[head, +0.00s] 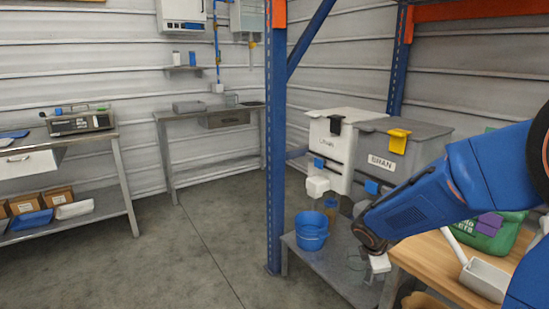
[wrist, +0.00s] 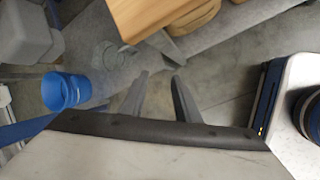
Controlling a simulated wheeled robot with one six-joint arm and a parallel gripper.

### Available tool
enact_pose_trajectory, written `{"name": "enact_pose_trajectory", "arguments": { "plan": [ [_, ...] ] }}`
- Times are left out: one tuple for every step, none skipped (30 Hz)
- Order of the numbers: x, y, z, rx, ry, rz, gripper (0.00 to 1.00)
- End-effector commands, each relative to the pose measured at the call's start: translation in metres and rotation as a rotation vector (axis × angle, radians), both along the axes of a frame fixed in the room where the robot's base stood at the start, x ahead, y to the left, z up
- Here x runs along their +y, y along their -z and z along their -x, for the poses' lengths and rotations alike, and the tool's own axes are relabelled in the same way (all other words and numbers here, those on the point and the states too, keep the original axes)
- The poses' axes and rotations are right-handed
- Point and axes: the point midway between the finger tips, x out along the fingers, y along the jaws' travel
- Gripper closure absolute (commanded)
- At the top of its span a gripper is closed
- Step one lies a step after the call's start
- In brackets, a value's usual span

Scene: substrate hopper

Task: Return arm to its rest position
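My blue arm (head: 430,200) reaches in from the right in the head view, bent downward over the gap between the low grey shelf and the wooden table. My gripper (wrist: 160,75) shows in the wrist view with its two fingers apart and nothing between them. In the head view the gripper is small and partly hidden at the arm's end, so its fingers are hard to make out there.
A blue bucket (head: 311,232) stands on the grey shelf (head: 335,270), below the white hopper (head: 330,150) and grey BRAN hopper (head: 405,150). The wooden table (head: 440,262) holds a white scoop (head: 487,279) and green bag (head: 495,238). A blue post (head: 276,150) stands left; open floor lies beyond.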

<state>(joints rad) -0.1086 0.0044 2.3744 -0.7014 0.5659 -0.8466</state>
Motion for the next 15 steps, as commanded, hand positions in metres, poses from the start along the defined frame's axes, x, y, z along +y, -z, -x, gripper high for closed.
{"name": "enact_pose_trajectory", "arguments": {
  "plan": [
    [-0.003, -0.013, 0.01, -0.026, 0.058, -0.023, 0.71],
    [-0.004, -0.019, 0.016, -0.038, 0.096, -0.039, 0.71],
    [-0.006, -0.026, 0.025, -0.056, 0.147, -0.06, 0.71],
    [-0.007, -0.032, 0.031, -0.069, 0.182, -0.076, 0.71],
    [-0.008, -0.038, 0.038, -0.081, 0.22, -0.093, 0.71],
    [-0.009, -0.044, 0.046, -0.097, 0.269, -0.115, 0.71],
    [-0.009, -0.05, 0.053, -0.109, 0.306, -0.133, 0.71],
    [-0.01, -0.054, 0.06, -0.12, 0.341, -0.15, 0.71],
    [-0.01, -0.061, 0.069, -0.135, 0.388, -0.173, 0.71],
    [-0.01, -0.066, 0.076, -0.147, 0.425, -0.192, 0.71],
    [-0.01, -0.07, 0.082, -0.158, 0.459, -0.211, 0.71],
    [-0.01, -0.075, 0.092, -0.171, 0.507, -0.235, 0.71],
    [-0.01, -0.08, 0.099, -0.181, 0.542, -0.254, 0.71],
    [-0.01, -0.083, 0.106, -0.192, 0.576, -0.273, 0.71],
    [-0.009, -0.088, 0.115, -0.204, 0.623, -0.299, 0.71]
  ]
}}
